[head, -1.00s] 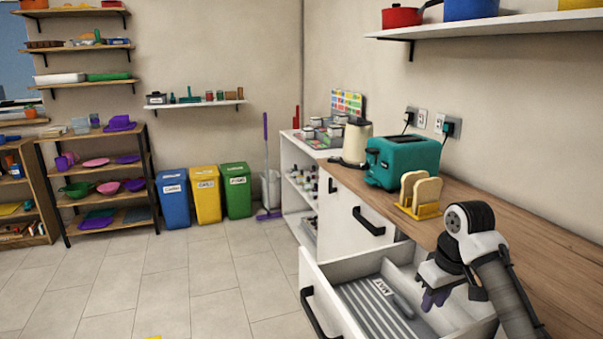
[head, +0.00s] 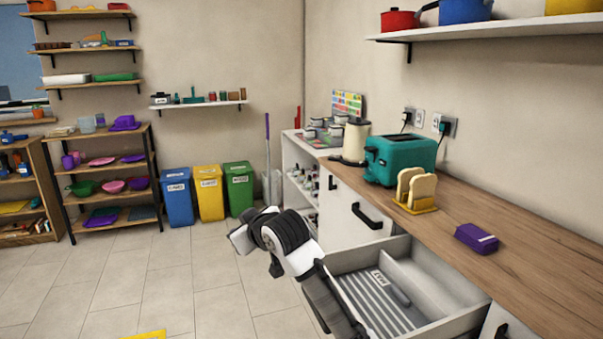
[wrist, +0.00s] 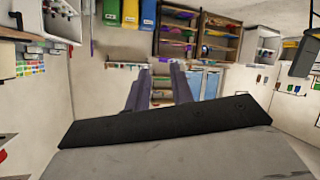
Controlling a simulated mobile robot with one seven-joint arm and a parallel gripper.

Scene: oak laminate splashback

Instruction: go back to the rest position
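My gripper (head: 240,238) is to the left of the open drawer in the head view, in front of the bins. The arm is folded up and its fingers are hidden there. In the wrist view the two purple-grey fingers (wrist: 160,72) stand apart with nothing between them. The gripper is open and empty.
An open white drawer (head: 440,290) with a grey ribbed insert juts out below the wooden counter (head: 530,240). On the counter are a purple box (head: 476,238), a yellow rack with bread (head: 416,190), a teal toaster (head: 400,160) and a cream kettle (head: 356,142).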

